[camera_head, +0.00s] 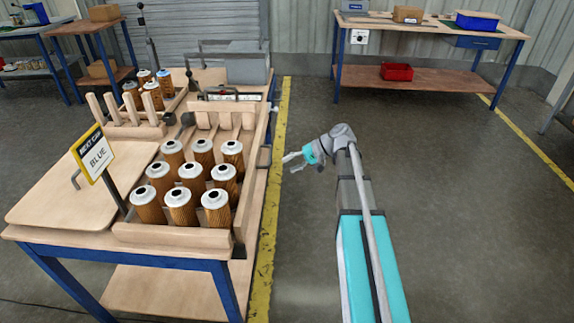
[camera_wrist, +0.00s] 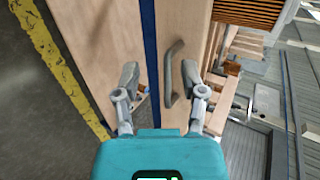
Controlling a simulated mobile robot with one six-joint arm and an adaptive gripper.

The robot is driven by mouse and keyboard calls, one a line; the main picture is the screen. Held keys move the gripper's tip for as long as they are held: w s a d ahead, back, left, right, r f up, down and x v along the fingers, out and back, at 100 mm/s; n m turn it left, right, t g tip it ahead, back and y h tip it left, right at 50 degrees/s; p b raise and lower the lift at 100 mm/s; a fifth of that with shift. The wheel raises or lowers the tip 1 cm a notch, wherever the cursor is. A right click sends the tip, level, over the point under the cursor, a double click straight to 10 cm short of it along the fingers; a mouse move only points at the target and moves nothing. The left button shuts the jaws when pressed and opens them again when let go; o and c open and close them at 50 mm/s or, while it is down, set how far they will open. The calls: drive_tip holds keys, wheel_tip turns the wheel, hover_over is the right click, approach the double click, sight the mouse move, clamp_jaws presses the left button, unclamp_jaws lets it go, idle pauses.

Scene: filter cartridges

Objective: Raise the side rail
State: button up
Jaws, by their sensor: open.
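The side rail (camera_head: 251,196) is a pale wooden board along the right side of the cartridge tray, with a grey fitting on its outer face. In the wrist view the wooden side board (camera_wrist: 182,30) carries a curved grey handle (camera_wrist: 171,72). My gripper (camera_head: 287,160) is to the right of the rail, over the aisle, pointing at it. In the wrist view my gripper (camera_wrist: 160,76) is open and empty. The handle appears between its fingers, closer to the right one; the remaining distance is unclear. Several brown filter cartridges (camera_head: 191,172) with white tops stand in the tray.
Wooden posts and smaller cartridges are behind the tray. A yellow floor line (camera_head: 268,225) runs beside the bench. The floor to the right is clear up to a far workbench (camera_head: 427,77).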

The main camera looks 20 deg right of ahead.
drive_tip(key=s+a+r+n+g+h+p, duration=0.1)
drive_tip(key=s+a+r+h+p, duration=0.2)
drive_tip(key=s+p, duration=0.5)
drive_tip(key=s+a+r+n+g+h+p, duration=0.1)
drive_tip(key=s+a+r+h+p, duration=0.1)
drive_tip(key=s+r+h+p, duration=0.4)
drive_tip(key=shift+s+a+r+g+h+p, duration=0.35)
drive_tip(key=shift+s+r+p, duration=0.6)
drive_tip(key=shift+p, duration=1.5)
